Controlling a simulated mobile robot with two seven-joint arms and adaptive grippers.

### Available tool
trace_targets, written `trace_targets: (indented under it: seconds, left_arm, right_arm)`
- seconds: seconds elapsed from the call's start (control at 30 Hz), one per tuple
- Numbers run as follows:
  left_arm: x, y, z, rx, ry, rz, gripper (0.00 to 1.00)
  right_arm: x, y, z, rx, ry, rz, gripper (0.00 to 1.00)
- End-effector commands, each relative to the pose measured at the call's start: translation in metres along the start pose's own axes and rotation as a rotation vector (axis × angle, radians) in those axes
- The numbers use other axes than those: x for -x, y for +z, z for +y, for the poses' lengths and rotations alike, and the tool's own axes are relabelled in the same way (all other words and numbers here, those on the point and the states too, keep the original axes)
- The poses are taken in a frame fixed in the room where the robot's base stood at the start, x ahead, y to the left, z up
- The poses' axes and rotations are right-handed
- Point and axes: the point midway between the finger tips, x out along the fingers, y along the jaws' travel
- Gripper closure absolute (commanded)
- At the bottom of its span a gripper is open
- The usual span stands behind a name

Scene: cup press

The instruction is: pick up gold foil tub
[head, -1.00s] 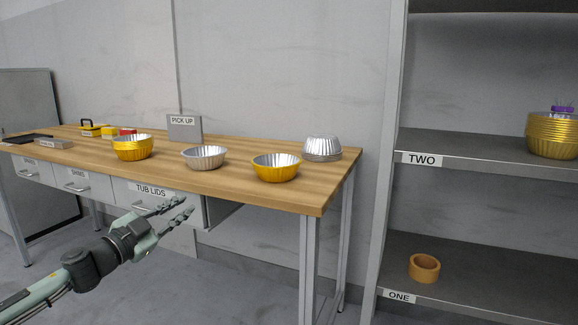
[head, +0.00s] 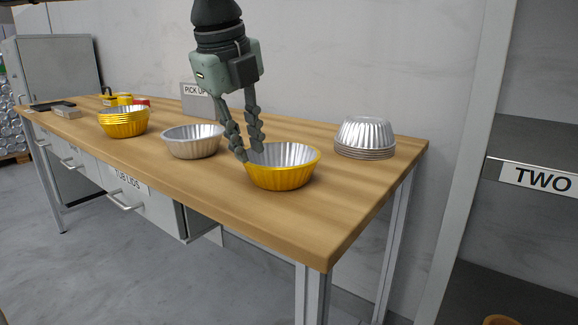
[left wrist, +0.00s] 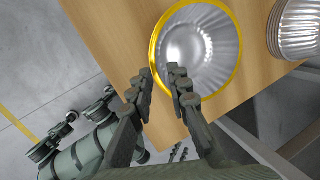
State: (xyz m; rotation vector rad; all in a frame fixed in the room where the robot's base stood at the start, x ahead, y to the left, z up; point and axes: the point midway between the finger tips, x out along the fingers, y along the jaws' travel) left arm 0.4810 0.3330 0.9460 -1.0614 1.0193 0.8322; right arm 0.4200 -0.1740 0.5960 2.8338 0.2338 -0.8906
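The gold foil tub (head: 281,177), gold outside and silver inside, stands upright on the wooden table near its right front edge. It also shows in the left wrist view (left wrist: 205,50). My left gripper (head: 248,155) points down at the tub's left rim, fingers parted by a narrow gap. In the left wrist view the gripper (left wrist: 161,70) has one finger outside the gold rim and the other over the tub's inside. I cannot tell whether either finger touches it. Small dark finger-like parts, perhaps my right gripper (left wrist: 179,153), show low in that view, too small to read.
On the table (head: 225,190), a silver tub (head: 193,142) stands left of the gold tub and a stack of gold tubs (head: 123,123) farther left. Upside-down silver tubs (head: 365,137) stand at right. A PICK UP sign (head: 196,101) stands behind. A shelf (head: 530,180) is at right.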

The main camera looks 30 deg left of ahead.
Motion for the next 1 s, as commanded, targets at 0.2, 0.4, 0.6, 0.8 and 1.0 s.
trace_targets:
  seconds: [0.2, 0.4, 0.6, 0.8, 1.0]
  left_arm:
    - [-0.028, -0.001, -0.001, 0.0, 0.003, 0.008, 0.83]
    - [-0.057, 0.0, -0.003, 0.001, 0.001, 0.007, 0.83]
    - [-0.065, 0.0, -0.004, 0.001, -0.003, 0.006, 0.83]
    - [-0.064, 0.0, -0.004, 0.001, -0.003, 0.006, 0.91]
    - [-0.064, 0.0, -0.003, 0.001, -0.002, 0.006, 1.0]
  right_arm:
    - [0.0, -0.001, -0.001, -0.001, -0.001, 0.004, 0.6]
    - [0.0, 0.003, 0.002, 0.0, 0.003, -0.013, 0.6]
    - [0.0, 0.002, 0.001, 0.0, 0.002, -0.009, 0.6]
    - [0.0, 0.002, 0.001, 0.0, 0.002, -0.009, 0.6]
    - [0.0, 0.002, 0.001, 0.0, 0.002, -0.009, 0.6]
